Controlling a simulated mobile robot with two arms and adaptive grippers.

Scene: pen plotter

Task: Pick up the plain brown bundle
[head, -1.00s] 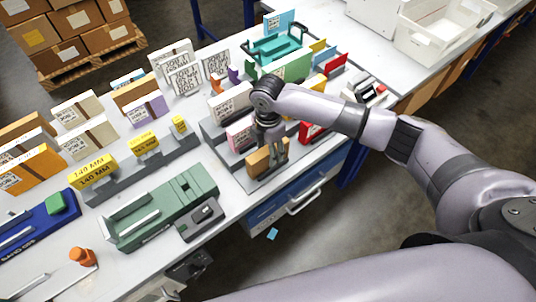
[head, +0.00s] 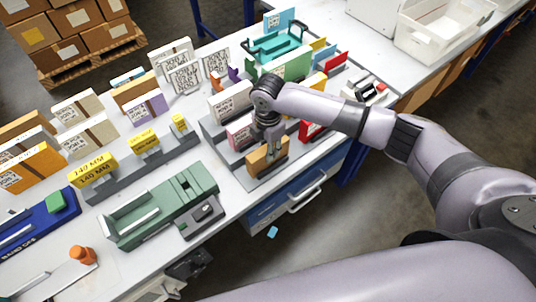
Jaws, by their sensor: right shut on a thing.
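The plain brown bundle (head: 258,163) stands upright on the lowest, front step of the grey stepped rack (head: 222,148), near the table's front edge. My right gripper (head: 268,153) reaches down onto it from above, with its fingers around the upper part of the bundle. The gripper is shut on the bundle. The fingers hide part of the bundle's face. Whether its underside still touches the step is too small to tell. My left gripper is not in view.
Pink and white labelled bundles (head: 230,100) stand on the steps behind, and a red one (head: 312,130) is close to the right. A green device (head: 160,210) lies left of the rack. A blue drawer (head: 290,200) sits below the table edge.

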